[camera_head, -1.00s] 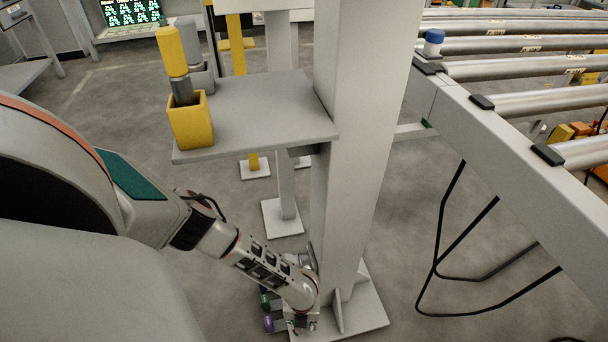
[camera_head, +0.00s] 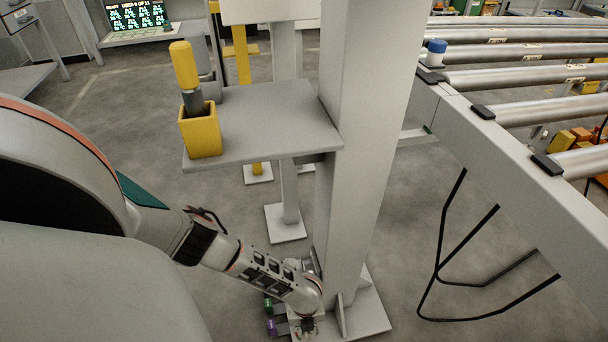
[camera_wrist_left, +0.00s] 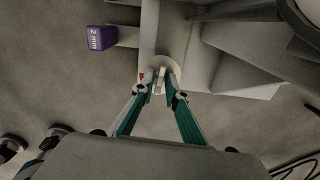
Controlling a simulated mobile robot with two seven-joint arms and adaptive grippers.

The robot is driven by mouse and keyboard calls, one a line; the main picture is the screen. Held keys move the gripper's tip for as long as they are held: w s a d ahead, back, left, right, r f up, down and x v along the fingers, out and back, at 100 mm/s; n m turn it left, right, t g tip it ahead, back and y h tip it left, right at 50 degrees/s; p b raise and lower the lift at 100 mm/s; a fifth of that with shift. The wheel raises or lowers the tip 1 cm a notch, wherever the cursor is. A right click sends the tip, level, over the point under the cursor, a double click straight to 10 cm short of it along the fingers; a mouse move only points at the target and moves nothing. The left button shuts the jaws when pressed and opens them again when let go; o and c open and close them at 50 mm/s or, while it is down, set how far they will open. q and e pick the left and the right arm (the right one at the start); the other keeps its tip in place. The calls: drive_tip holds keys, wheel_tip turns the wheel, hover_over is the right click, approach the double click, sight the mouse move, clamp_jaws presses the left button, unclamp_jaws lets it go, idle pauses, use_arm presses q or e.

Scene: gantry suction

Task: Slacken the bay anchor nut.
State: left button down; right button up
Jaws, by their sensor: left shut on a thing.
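The column (camera_head: 355,150) stands on a grey base plate (camera_head: 370,318) low in the head view. My left gripper (camera_head: 308,326) is down at this plate, beside the column's foot; its fingertips are hard to see there. In the left wrist view its teal-sided fingers (camera_wrist_left: 159,86) come together on a small thing, which seems to be the anchor nut (camera_wrist_left: 158,80). The fingers mostly hide it. A pale round washer-like part (camera_wrist_left: 173,68) lies just behind the fingertips. My right gripper is not in view.
A purple tab marked 2 mm (camera_wrist_left: 100,38) sticks out beside the plate, with a green tab (camera_head: 268,304) near it. A shelf (camera_head: 265,120) carries a yellow holder (camera_head: 201,135) with a yellow-handled tool (camera_head: 184,66). A roller conveyor (camera_head: 500,135) stands at the right.

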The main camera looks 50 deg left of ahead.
use_arm(q)
drive_tip(key=n+p, duration=0.1)
drive_tip(key=n, duration=0.1)
drive_tip(key=shift+r+n, duration=0.1)
drive_tip(key=shift+n, duration=0.8)
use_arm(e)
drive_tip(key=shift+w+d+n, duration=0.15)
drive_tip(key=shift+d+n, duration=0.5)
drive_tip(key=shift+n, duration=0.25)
use_arm(q)
drive_tip(key=c, duration=2)
unclamp_jaws()
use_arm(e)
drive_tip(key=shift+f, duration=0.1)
use_arm(q)
wheel_tip(320, 180, up, 12)
drive_tip(key=shift+f, duration=0.1)
